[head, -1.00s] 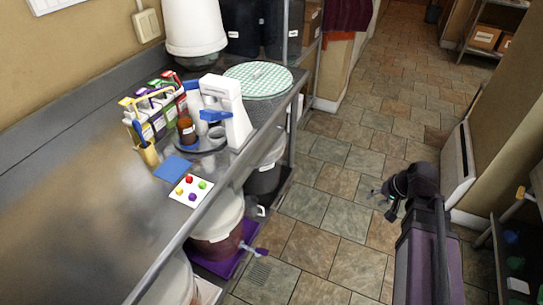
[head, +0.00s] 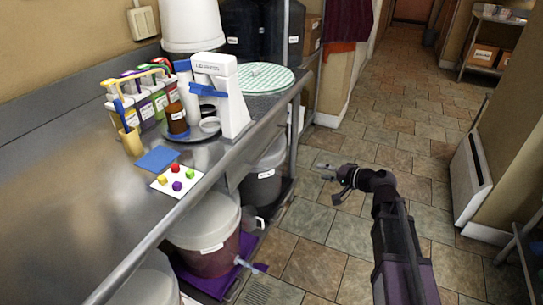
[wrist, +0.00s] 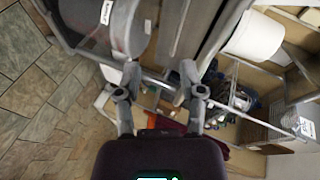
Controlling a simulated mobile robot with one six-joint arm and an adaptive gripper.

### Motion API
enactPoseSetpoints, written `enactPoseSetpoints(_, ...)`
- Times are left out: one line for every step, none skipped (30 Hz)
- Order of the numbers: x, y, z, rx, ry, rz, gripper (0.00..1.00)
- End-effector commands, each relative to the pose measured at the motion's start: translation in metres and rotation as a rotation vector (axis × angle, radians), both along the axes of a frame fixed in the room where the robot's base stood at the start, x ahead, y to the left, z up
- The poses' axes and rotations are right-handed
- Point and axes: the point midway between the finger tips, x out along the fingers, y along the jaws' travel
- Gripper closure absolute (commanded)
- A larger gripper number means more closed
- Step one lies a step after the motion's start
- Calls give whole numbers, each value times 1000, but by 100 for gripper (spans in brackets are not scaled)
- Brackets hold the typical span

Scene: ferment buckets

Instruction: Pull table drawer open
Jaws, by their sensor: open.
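The steel table (head: 60,215) runs along the left of the head view, its rounded front edge (head: 160,232) sloping from lower left to upper right. I cannot make out a drawer or a handle on it; the side below the edge is mostly hidden. My gripper (head: 326,172) is open and empty, held over the tiled aisle to the right of the table and apart from it. In the wrist view the two fingers of my gripper (wrist: 160,84) stand apart with nothing between them.
Lidded buckets (head: 205,240) stand beneath, one with a tap jutting into the aisle. A white panel (head: 470,165) leans at right. The aisle floor (head: 330,225) is clear.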

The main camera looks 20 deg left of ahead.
Motion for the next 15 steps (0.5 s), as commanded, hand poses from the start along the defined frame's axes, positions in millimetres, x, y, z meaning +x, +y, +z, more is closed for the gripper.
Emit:
enactPoseSetpoints(4,9,-13,35,3,-4,49)
enactPoseSetpoints(6,13,-14,59,4,-8,49)
enactPoseSetpoints(8,19,-16,89,7,-14,49)
enactPoseSetpoints(9,24,-17,112,10,-17,49)
enactPoseSetpoints(11,28,-19,135,13,-22,49)
enactPoseSetpoints(13,34,-21,164,17,-28,49)
enactPoseSetpoints(14,38,-22,186,21,-32,49)
enactPoseSetpoints(16,42,-24,209,24,-37,49)
enactPoseSetpoints(18,47,-26,238,31,-43,49)
enactPoseSetpoints(19,51,-28,260,36,-47,49)
enactPoseSetpoints(21,55,-29,282,40,-53,49)
enactPoseSetpoints(23,60,-32,311,48,-59,49)
enactPoseSetpoints(24,63,-33,332,53,-64,49)
enactPoseSetpoints(26,67,-35,354,59,-70,49)
enactPoseSetpoints(28,72,-38,382,67,-76,49)
